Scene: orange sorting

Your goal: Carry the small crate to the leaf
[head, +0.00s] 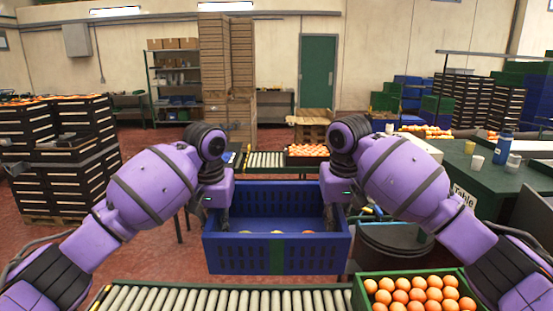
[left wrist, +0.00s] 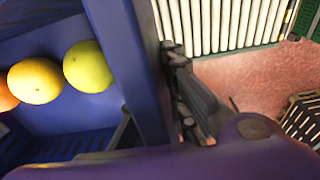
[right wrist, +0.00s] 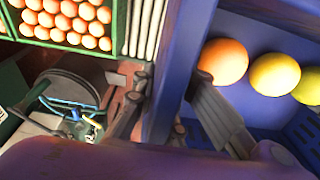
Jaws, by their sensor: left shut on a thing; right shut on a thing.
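The small blue crate (head: 225,255) with a green stripe on its front hangs level in front of me, between the near and far roller conveyors. Three fruits lie in it: an orange (right wrist: 223,61), a yellow-orange one (left wrist: 35,80) and a yellow-green one (left wrist: 88,66). My left gripper (head: 224,212) is shut on its left end wall (left wrist: 143,70). My right gripper (head: 333,212) is shut on its right end wall (right wrist: 183,60). The fingers on the walls are partly hidden. I cannot tell which surface is the leaf.
The near roller conveyor (head: 225,301) runs along the bottom, with a green crate of oranges (head: 362,296) at its right. The far conveyor (head: 265,160) lies behind the blue crate. A round dark drum (head: 395,240) stands right of it. A green table (head: 520,178) is farther right.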

